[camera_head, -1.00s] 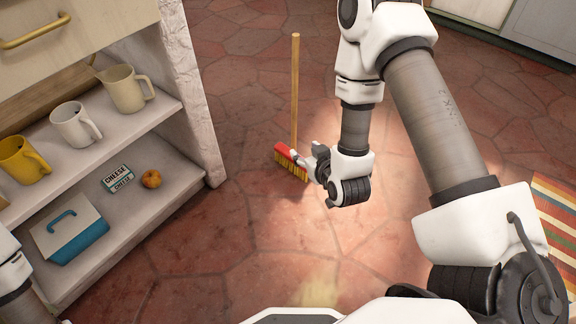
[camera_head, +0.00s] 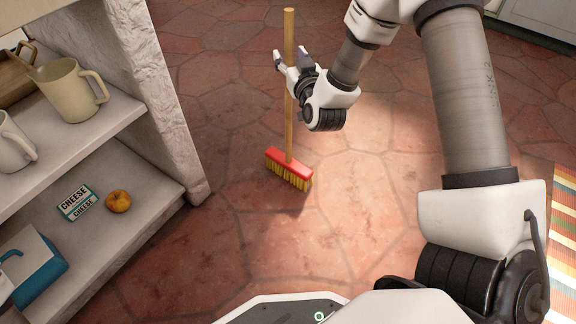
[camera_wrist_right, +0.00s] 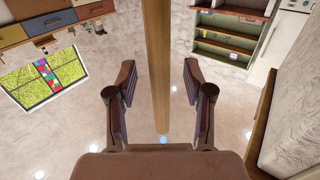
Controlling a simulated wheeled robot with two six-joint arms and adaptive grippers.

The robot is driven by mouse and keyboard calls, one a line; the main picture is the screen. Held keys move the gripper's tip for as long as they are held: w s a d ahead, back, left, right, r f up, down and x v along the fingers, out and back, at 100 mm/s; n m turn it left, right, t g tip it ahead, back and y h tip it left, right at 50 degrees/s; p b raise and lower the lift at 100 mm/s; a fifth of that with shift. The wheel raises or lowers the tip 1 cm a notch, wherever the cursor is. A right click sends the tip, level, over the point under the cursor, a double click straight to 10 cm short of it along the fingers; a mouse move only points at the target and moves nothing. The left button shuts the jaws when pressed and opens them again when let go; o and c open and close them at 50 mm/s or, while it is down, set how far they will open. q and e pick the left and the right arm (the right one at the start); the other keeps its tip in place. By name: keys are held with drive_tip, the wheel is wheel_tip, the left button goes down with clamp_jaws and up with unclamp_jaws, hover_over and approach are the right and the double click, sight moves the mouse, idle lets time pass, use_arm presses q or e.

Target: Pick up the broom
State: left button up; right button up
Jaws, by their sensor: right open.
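The broom (camera_head: 289,125) stands upright on the tiled floor, with a wooden handle and a red head with yellow bristles at the bottom. My right gripper (camera_head: 282,68) is open at the upper part of the handle. In the right wrist view the handle (camera_wrist_right: 157,70) runs between the two open fingers of the right gripper (camera_wrist_right: 157,85), with a gap visible on each side. My left gripper is not in view.
A striped rug (camera_head: 563,240) lies at right. Floor around the broom is clear.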

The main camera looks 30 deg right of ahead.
drive_tip(key=shift+w+d+f, duration=0.2)
drive_tip(key=shift+w, duration=0.5)
drive_tip(key=shift+w+d+r, duration=0.1)
drive_tip(key=shift+w+r, duration=0.1)
clamp_jaws()
drive_tip(key=shift+r, duration=0.1)
